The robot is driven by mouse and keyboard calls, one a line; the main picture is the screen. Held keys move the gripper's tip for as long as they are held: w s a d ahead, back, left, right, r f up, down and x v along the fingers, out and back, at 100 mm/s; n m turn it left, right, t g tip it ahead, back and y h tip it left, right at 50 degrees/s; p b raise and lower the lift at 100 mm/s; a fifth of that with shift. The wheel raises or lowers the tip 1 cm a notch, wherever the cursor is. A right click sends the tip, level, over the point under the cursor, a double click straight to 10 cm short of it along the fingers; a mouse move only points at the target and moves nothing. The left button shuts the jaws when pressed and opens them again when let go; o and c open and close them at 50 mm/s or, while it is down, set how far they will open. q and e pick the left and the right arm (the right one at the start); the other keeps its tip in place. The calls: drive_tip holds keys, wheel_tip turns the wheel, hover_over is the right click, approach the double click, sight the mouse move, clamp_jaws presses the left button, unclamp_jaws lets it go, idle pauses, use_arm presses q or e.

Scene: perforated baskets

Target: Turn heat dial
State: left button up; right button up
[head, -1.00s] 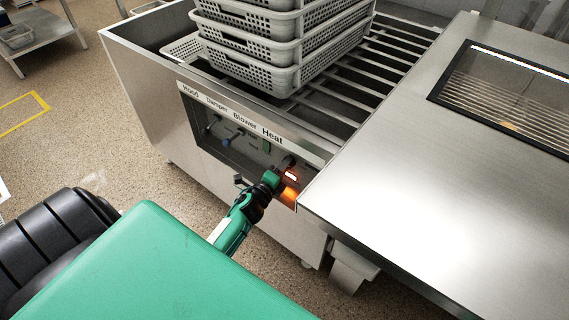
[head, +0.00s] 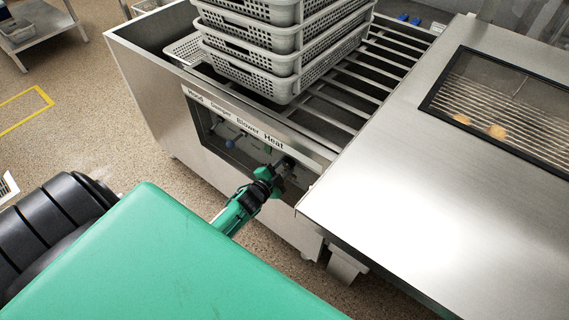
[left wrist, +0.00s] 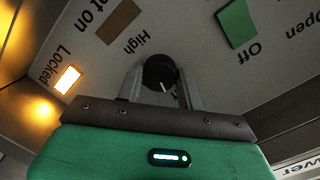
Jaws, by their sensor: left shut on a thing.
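The heat dial (left wrist: 158,72) is a round black knob with a white pointer mark, seen upside down in the left wrist view beside the word High. My left gripper (left wrist: 160,85) has one finger on each side of it and is shut on it. In the head view my left gripper (head: 280,168) reaches the recessed control panel (head: 235,148) under the Heat label (head: 274,139). There the gripper hides the dial. My right gripper is not in view.
In the left wrist view, an orange lamp (left wrist: 67,79) glows by the word Locked, with a brown block (left wrist: 119,21) and a green block (left wrist: 237,23) nearby. Stacked grey baskets (head: 275,62) stand above the panel. The steel housing (head: 400,190) lies to the right.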

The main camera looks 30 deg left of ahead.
use_arm(q)
drive_tip(key=shift+n+h+p, duration=0.3)
drive_tip(key=shift+n+p, duration=0.3)
drive_tip(key=shift+n, duration=1)
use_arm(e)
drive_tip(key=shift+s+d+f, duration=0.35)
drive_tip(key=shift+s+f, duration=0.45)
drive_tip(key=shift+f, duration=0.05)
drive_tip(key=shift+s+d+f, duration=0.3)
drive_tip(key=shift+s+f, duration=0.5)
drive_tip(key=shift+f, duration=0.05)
use_arm(q)
drive_tip(key=o, duration=1)
drive_tip(key=s+a+r, duration=0.1)
drive_tip(key=s, duration=1.2)
drive_tip(key=shift+s+r, duration=0.2)
drive_tip(key=shift+s, duration=0.15)
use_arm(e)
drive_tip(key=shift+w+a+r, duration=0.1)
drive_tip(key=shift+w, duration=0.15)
use_arm(q)
drive_tip(key=shift+a, duration=0.1)
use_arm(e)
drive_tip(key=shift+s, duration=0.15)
